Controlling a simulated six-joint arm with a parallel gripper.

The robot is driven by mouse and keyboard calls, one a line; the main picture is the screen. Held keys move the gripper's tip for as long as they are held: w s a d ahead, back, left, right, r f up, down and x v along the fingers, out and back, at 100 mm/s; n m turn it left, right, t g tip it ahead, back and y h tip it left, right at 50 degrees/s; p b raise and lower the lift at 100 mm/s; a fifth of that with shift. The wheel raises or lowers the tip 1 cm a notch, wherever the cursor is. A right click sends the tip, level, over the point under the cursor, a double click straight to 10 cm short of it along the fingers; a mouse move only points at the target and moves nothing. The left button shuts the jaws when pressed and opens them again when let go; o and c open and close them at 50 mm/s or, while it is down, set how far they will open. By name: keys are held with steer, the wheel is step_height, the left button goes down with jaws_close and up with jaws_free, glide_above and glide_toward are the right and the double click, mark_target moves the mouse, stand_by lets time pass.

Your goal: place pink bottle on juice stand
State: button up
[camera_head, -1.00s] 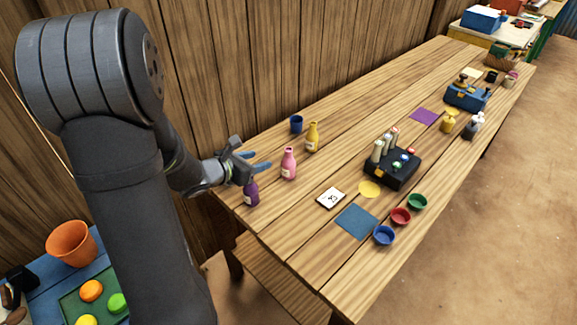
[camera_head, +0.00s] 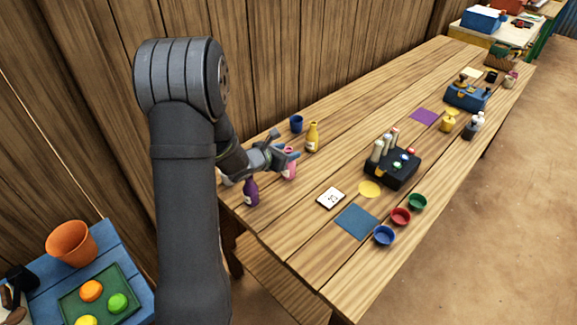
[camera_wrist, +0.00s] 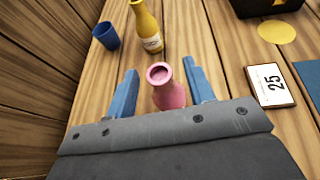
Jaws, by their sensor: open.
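The pink bottle (camera_head: 291,171) stands upright on the wooden table, partly hidden by my gripper (camera_head: 284,157) in the head view. In the wrist view the pink bottle (camera_wrist: 169,93) is between the two blue fingers of my gripper (camera_wrist: 160,68). The fingers are apart, with a visible gap on each side of the bottle, wider on the left. I cannot tell for sure which thing is the juice stand. A black box (camera_head: 392,174) with several upright cylinders and a flat blue square (camera_head: 356,222) lie to the right.
A purple bottle (camera_head: 251,190) stands close to my gripper at front left. A yellow bottle (camera_head: 312,138) and a blue cup (camera_head: 296,124) stand behind the pink bottle. A card marked 25 (camera_head: 330,198), a yellow disc (camera_head: 369,189) and small bowls (camera_head: 400,216) are to the right.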

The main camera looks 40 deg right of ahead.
steer(key=shift+x, duration=1.55)
jaws_close()
steer(key=shift+r, duration=0.1)
steer(key=shift+r, duration=0.45)
steer(key=r, duration=0.3)
steer(key=shift+s+r, duration=0.25)
steer(key=shift+r, duration=0.1)
steer(key=s+r, duration=0.6)
steer(key=s, duration=0.5)
steer(key=shift+d, duration=0.4)
